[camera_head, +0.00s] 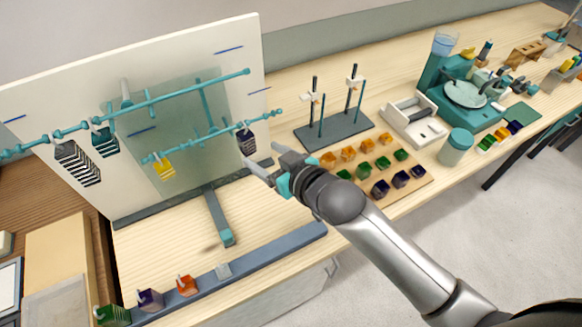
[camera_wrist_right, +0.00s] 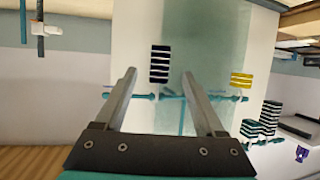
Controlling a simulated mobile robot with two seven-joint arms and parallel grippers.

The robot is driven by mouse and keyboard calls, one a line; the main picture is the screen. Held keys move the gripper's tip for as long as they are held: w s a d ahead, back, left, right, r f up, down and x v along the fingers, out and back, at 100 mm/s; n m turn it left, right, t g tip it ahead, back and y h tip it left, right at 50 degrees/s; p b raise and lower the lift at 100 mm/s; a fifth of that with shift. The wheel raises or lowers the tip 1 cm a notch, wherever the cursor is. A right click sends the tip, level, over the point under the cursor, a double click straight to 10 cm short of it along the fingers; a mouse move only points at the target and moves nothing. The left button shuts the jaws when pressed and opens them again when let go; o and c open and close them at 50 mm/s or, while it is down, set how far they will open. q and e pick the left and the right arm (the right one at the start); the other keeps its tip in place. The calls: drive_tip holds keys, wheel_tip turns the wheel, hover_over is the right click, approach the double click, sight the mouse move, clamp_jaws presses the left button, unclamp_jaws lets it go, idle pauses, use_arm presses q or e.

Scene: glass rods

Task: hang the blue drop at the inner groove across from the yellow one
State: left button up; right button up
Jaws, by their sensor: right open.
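The dark navy striped drop, which I take as the blue one (camera_head: 247,142), hangs near the right end of the lower teal rod (camera_head: 215,132). The yellow drop (camera_head: 163,170) hangs further left on that rod. My right gripper (camera_head: 262,158) is open and empty, just right of the dark drop. In the right wrist view the picture looks upside down; the dark drop (camera_wrist_right: 160,63) appears between the spread fingers (camera_wrist_right: 158,76), apparently beyond them, and the yellow drop (camera_wrist_right: 241,80) is to the right. My left gripper is out of view.
Two dark striped drops (camera_head: 78,162) (camera_head: 105,142) hang on the longer upper rod (camera_head: 190,90), left. A white board (camera_head: 40,105) stands behind. A front ledge (camera_head: 270,250) holds several small blocks. Right stand a dark stand (camera_head: 335,130) and a tray of coloured blocks (camera_head: 415,187).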

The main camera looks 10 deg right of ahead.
drive_tip(key=v, duration=0.9)
drive_tip(key=s+d+f+m+g+h, duration=0.25)
drive_tip(key=s+d+f+g, duration=0.2)
drive_tip(key=s, duration=0.35)
drive_tip(key=s+d+f+m+g+h, duration=0.1)
drive_tip(key=s+d+f+g+h, duration=0.35)
drive_tip(key=s+f, duration=0.2)
drive_tip(key=s+f+b, duration=0.3)
drive_tip(key=f+b, duration=0.5)
drive_tip(key=f, duration=2.2)
drive_tip(key=s+d+f+g+b, duration=0.1)
drive_tip(key=s+f+b, duration=0.2)
drive_tip(key=s+f, duration=0.4)
drive_tip(key=s+d+f+b, duration=0.2)
drive_tip(key=s+f, duration=0.6)
drive_tip(key=f, duration=0.4)
drive_tip(key=shift+d+g+y+b, duration=0.2)
drive_tip(key=shift+g+y+b, duration=0.15)
drive_tip(key=shift+b, duration=0.35)
